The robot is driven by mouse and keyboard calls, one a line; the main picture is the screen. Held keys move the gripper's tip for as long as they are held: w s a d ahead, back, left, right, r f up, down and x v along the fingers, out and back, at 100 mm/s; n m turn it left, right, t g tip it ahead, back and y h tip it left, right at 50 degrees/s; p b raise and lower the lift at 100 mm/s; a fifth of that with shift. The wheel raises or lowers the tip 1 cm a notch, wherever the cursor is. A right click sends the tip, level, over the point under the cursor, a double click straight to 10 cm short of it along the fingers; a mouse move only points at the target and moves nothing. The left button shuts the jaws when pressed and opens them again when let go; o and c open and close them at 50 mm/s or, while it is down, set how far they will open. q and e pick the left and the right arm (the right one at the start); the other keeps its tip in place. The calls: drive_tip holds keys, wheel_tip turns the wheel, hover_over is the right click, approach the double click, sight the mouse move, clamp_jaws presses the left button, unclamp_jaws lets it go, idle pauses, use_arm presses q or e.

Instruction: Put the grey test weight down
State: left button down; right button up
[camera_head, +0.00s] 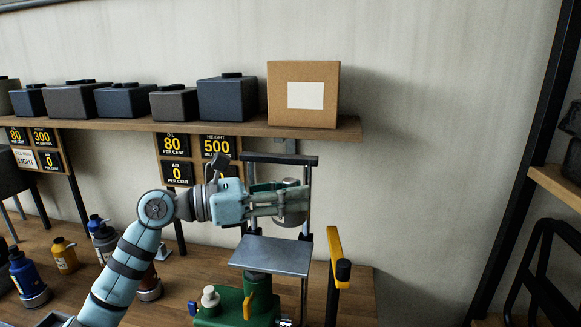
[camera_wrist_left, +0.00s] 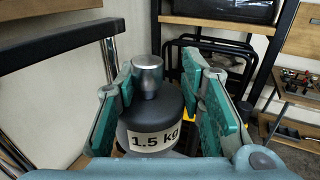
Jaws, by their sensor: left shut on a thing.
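The grey test weight (camera_head: 293,213) is held by my left gripper (camera_head: 290,200) in the head view, partly hidden by the fingers. In the left wrist view the weight (camera_wrist_left: 151,108) is dark grey with a shiny knob and a "1.5 kg" label, standing between the teal fingers of my left gripper (camera_wrist_left: 160,88). A flat grey metal plate (camera_head: 270,257) lies below the weight in the head view, with a visible gap between them. The plate sits on a green base (camera_head: 240,310). My right gripper is not in view.
A dark upright frame with a crossbar (camera_head: 280,159) stands close around my left gripper. A yellow lever (camera_head: 335,257) rises right of the plate. A shelf (camera_head: 340,129) with boxes is above. Several bottles (camera_head: 66,256) stand on the bench at left.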

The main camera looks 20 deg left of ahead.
use_arm(q)
wheel_tip(320, 180, down, 8)
drive_tip(key=shift+f+b, duration=0.2)
drive_tip(key=shift+b, duration=0.45)
drive_tip(key=c, duration=1.1)
unclamp_jaws()
drive_tip(key=shift+s+d, duration=0.1)
drive_tip(key=shift+o, duration=0.2)
drive_tip(key=shift+s, duration=0.1)
